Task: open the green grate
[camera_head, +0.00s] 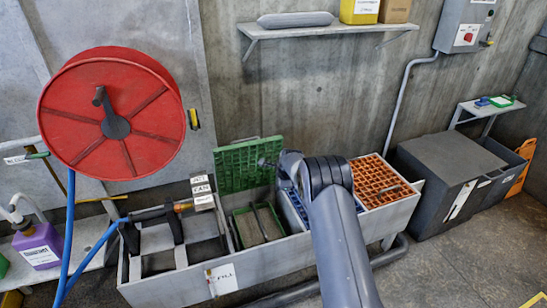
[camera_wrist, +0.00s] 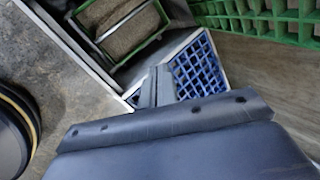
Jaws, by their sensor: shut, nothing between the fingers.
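The green grate (camera_head: 236,168) stands raised, tilted up at the back of the grey trough. Its compartment below is uncovered and shows a green-rimmed basket (camera_head: 243,228) with brownish filling. In the wrist view the grate (camera_wrist: 262,24) crosses the top right and the basket (camera_wrist: 125,32) is at top left. My gripper (camera_head: 264,163) is in front of the grate's right part in the head view; I cannot tell whether it touches. In the wrist view its fingers (camera_wrist: 156,76) are together and empty, seen against the blue grate's (camera_wrist: 200,62) left edge.
The orange grate (camera_head: 378,183) lies flat at the trough's right end. A red hose reel (camera_head: 75,130) stands at the left. A concrete wall and a shelf (camera_head: 325,29) are behind. A dark grey box (camera_head: 450,165) stands at right. The floor in front right is clear.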

